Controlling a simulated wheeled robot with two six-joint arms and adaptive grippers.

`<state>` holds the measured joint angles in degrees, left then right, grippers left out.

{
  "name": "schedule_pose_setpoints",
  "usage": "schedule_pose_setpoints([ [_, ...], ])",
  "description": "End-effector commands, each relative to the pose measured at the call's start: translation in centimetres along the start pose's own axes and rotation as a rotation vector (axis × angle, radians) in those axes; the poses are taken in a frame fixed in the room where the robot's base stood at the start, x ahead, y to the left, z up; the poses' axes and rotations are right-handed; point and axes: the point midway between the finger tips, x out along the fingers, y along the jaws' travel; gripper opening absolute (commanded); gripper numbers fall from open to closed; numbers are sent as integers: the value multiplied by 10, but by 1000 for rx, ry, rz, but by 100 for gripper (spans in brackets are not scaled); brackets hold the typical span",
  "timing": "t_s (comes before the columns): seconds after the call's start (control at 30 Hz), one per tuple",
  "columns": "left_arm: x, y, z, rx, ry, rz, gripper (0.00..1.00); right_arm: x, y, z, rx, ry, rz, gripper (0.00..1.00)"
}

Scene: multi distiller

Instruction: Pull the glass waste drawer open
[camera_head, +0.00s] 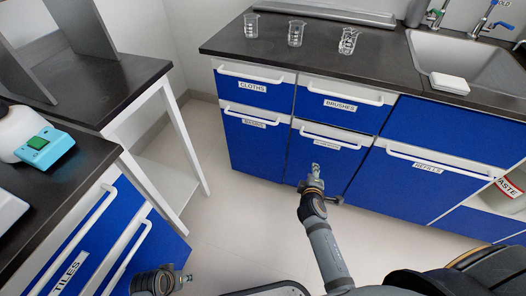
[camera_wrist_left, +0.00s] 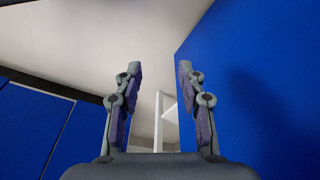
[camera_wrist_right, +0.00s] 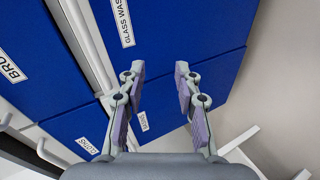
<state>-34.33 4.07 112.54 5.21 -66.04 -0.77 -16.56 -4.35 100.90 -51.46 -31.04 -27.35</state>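The glass waste drawer (camera_head: 338,170) is a blue front with a white bar handle, under the brushes drawer (camera_head: 341,113) in the head view. It looks shut. Its label (camera_wrist_right: 123,22) reads "GLASS WAS..." in the right wrist view, cut off by the frame edge. The white handle strip (camera_wrist_right: 84,45) runs beside it. My right gripper (camera_head: 316,170) is in front of the drawer front, below the handle, open and empty. In the right wrist view its fingers (camera_wrist_right: 160,80) stand apart. My left gripper (camera_head: 185,280) is at the lower left; its fingers (camera_wrist_left: 160,85) are apart and empty.
The cloths drawer (camera_head: 252,88) and another labelled front (camera_head: 250,135) are left of it. A wider labelled front (camera_head: 425,185) is right. Beakers (camera_head: 296,34) and a sink (camera_head: 465,65) are above. A white-legged table (camera_head: 180,135) stands left; floor between is clear.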

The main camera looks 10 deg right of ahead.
Motion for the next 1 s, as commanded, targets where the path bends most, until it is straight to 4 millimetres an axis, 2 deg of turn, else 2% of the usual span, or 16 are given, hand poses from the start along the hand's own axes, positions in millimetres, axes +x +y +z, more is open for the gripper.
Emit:
schedule_pose_setpoints([
  [0.03, 10, 4, -1, 5, 12, 9, 40, 6, 9, 1, -31, -14, 78, 33],
  [0.13, -8, 10, -5, 13, 20, 21, 40, -3, 50, 4, -86, -50, 187, 33],
  [0.2, -18, 12, -7, 17, 23, 27, 40, -9, 67, 6, -105, -69, 230, 33],
  [0.3, -26, 13, -8, 19, 24, 29, 40, -14, 79, 7, -117, -81, 254, 33],
  [0.47, -26, 14, -9, 19, 30, 31, 40, -8, 83, 7, -120, -79, 256, 33],
  [0.57, -22, 15, -8, 18, 42, 35, 40, 7, 86, 8, -120, -79, 257, 33],
  [0.8, -8, 19, -9, 13, 100, 52, 40, 58, 98, 12, -119, -79, 256, 33],
  [1.0, -2, 21, -10, 10, 138, 63, 40, 83, 105, 13, -117, -79, 253, 33],
])
